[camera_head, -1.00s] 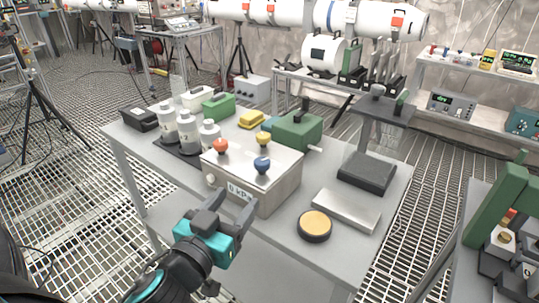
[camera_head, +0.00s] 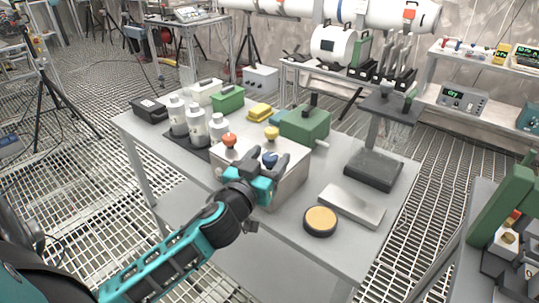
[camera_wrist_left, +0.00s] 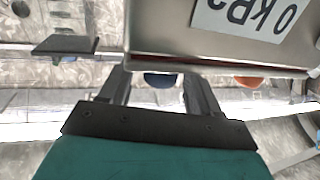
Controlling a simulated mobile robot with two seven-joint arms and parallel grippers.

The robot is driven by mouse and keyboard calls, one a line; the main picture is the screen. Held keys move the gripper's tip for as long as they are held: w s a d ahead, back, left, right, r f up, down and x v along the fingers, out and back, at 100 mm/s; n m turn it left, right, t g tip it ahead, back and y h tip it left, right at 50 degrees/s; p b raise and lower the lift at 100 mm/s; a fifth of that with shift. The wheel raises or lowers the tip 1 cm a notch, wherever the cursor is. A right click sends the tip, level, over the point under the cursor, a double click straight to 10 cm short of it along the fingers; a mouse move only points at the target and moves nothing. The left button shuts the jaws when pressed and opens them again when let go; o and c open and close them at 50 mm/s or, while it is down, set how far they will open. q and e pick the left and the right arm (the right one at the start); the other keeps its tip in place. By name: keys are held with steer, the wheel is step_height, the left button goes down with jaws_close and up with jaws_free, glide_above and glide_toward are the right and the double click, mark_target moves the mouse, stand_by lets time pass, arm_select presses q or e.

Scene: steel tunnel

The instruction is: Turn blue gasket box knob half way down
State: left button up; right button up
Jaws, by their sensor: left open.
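The metal gasket box (camera_head: 287,187) stands on the grey table. On its top are a red-orange knob (camera_head: 229,140), a yellow knob (camera_head: 272,133) and a blue knob (camera_head: 269,159). My left gripper (camera_head: 277,163) is open at the front of the box, its fingers reaching up around the blue knob. In the left wrist view the blue knob (camera_wrist_left: 160,80) shows between the two fingers, partly hidden by the box edge. The orange knob (camera_wrist_left: 248,81) is to its right. The box front (camera_wrist_left: 215,35) carries a "0 kPa" label. I cannot tell whether the fingers touch the blue knob. My right gripper is not in view.
White bottles (camera_head: 196,127) stand left of the box. A green device (camera_head: 306,124) is behind it. A yellow-topped round puck (camera_head: 320,220) and a flat metal plate (camera_head: 352,206) lie to the right. A dark stand (camera_head: 374,168) is at the table's right end.

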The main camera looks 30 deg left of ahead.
arm_select(q)
steer(key=shift+w, duration=0.45)
steer(key=c, duration=0.9)
steer(key=shift+c, duration=0.2)
steer(key=shift+m+h, duration=0.3)
steer(key=shift+h, duration=0.2)
